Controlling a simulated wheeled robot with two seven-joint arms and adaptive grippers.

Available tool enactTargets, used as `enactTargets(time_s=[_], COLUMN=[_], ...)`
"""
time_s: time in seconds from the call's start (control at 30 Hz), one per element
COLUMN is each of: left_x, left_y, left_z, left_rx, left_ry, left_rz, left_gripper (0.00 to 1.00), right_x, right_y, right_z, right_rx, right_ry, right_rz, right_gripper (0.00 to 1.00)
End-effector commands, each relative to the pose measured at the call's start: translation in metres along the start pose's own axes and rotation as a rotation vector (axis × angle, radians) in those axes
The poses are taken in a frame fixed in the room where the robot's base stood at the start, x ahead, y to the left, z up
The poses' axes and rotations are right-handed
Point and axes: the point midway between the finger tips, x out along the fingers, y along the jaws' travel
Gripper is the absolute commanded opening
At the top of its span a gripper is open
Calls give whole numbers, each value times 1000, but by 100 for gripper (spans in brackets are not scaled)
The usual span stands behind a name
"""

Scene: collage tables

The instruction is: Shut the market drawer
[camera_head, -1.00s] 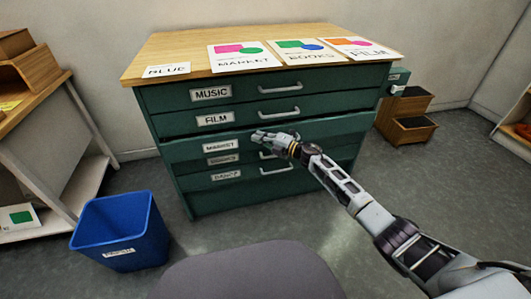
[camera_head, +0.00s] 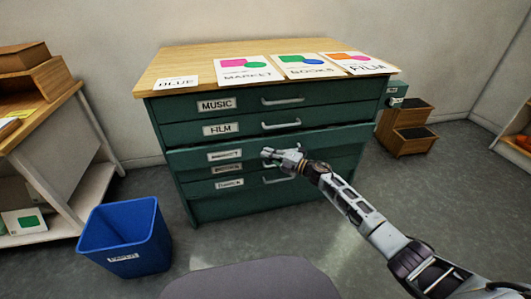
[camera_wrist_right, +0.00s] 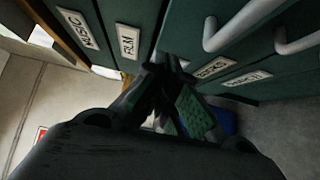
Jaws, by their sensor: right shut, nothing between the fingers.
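The market drawer (camera_head: 200,160) is the third front down in the green cabinet (camera_head: 240,205). Its front stands out past the drawers above, so it is partly open. Its label (camera_head: 225,155) is hard to read now. My right gripper (camera_head: 268,153) is shut and empty, in front of the drawer's middle, right of the label, and hides most of its handle. I cannot tell whether the fingertips touch the front. In the right wrist view the shut fingers (camera_wrist_right: 170,85) are close to the green fronts and hide the market label. My left gripper is not in view.
The music (camera_head: 217,105) and film (camera_head: 221,129) drawers above look shut. Posters and a BLUE card (camera_head: 177,83) lie on the wooden top. A blue paper bin (camera_head: 127,238) stands front left, by a shelf (camera_head: 75,185).

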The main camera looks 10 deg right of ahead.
Motion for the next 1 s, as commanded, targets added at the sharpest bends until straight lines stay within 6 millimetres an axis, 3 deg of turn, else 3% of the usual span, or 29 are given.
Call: enactTargets(time_s=[0.13, 0.7, 1.0], left_x=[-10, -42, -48], left_y=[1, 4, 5], left_z=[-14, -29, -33], left_rx=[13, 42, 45], left_ry=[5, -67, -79], left_rz=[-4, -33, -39], left_gripper=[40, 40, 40], right_x=[-12, -70, -81], right_y=[1, 1, 1], right_z=[0, 0, 0], right_rx=[-1, -1, -1], right_ry=[0, 0, 0], right_rz=[-2, -1, 0], right_gripper=[0, 0, 0])
